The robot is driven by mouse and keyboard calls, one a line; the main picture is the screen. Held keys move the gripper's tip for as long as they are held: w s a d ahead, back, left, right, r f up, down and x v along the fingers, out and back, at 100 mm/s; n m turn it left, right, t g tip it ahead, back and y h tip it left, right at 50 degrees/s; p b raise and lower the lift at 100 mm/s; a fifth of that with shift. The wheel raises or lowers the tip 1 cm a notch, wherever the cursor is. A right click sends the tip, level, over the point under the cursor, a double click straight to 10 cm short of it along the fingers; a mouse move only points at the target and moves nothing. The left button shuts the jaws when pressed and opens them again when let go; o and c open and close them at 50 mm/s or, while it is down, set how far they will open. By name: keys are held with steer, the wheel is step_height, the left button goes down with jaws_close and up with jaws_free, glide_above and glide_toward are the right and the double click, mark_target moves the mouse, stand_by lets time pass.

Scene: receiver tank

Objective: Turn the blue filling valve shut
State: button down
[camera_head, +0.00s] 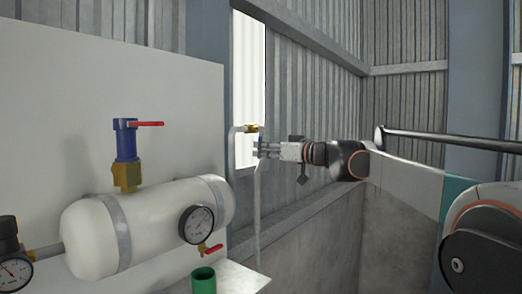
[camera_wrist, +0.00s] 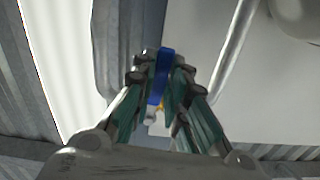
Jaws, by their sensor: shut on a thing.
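The filling valve shows as a brass body (camera_head: 251,128) on a thin pale pipe to the right of the white panel. Its blue handle (camera_wrist: 165,62) stands between my fingers in the wrist view. In the head view the handle is hidden or too small to make out. My gripper (camera_head: 259,150) reaches in from the right, just below the brass body. In the wrist view my gripper (camera_wrist: 158,78) is shut on the blue handle, with a finger on each side of it. A bit of brass shows behind the fingers.
A white tank (camera_head: 155,222) is on the left, with a blue fitting (camera_head: 126,146) with a red lever on top and a gauge (camera_head: 197,225) with a small red-handled tap. A green cup (camera_head: 203,280) stands below. A dark rail (camera_head: 450,140) crosses at the right.

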steer(key=shift+w+d+f+n, duration=0.1)
steer(key=shift+w+d+n, duration=0.1)
steer(key=shift+n, duration=0.3)
steer(key=c, duration=1.6)
jaws_free()
steer(key=shift+w, duration=0.1)
steer(key=shift+d, duration=0.1)
steer(key=v, duration=1.2)
